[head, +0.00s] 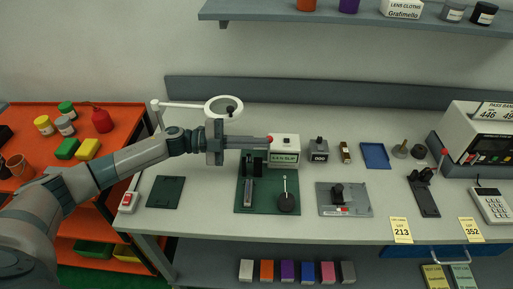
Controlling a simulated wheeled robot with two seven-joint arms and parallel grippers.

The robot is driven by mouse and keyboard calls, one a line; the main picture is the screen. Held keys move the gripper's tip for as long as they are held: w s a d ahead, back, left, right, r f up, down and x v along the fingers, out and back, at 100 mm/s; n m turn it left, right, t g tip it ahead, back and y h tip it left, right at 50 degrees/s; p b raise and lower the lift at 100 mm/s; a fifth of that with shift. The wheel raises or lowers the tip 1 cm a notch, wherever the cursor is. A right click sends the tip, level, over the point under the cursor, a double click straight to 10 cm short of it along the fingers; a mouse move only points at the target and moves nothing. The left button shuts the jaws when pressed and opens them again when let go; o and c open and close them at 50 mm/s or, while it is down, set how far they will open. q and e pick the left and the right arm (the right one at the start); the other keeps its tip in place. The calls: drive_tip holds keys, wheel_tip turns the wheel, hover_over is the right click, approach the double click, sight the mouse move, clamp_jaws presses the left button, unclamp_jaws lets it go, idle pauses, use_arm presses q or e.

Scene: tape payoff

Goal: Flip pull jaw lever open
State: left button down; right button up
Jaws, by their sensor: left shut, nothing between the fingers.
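A fixture on a dark green plate (266,207) stands mid-bench, with a white labelled box (285,148) behind it and a dark post at its left. A red knob (270,139) shows at the box's upper left; I cannot tell which part carries it. My left gripper (257,142) reaches in from the left, shut and empty, its tip at or very near this knob. Contact is unclear, and the gripper hides what lies behind it. A dark device (425,194) at the right has a lever with another red knob (445,151). My right gripper is out of view.
A white ring lamp (223,106) stands behind my left wrist. A grey plate (344,208) with a black block, a blue tray (375,156) and a tester (485,145) are to the right. A shelf (350,14) hangs above. The bench front is partly clear.

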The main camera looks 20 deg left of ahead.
use_arm(q)
drive_tip(key=shift+w+a+b, duration=0.2)
drive_tip(key=shift+w+b, duration=0.1)
drive_tip(key=shift+w, duration=0.3)
drive_tip(key=shift+w+a+b, duration=0.15)
drive_tip(key=shift+w+b, duration=0.15)
drive_tip(key=shift+w, duration=0.3)
drive_tip(key=shift+a, duration=0.15)
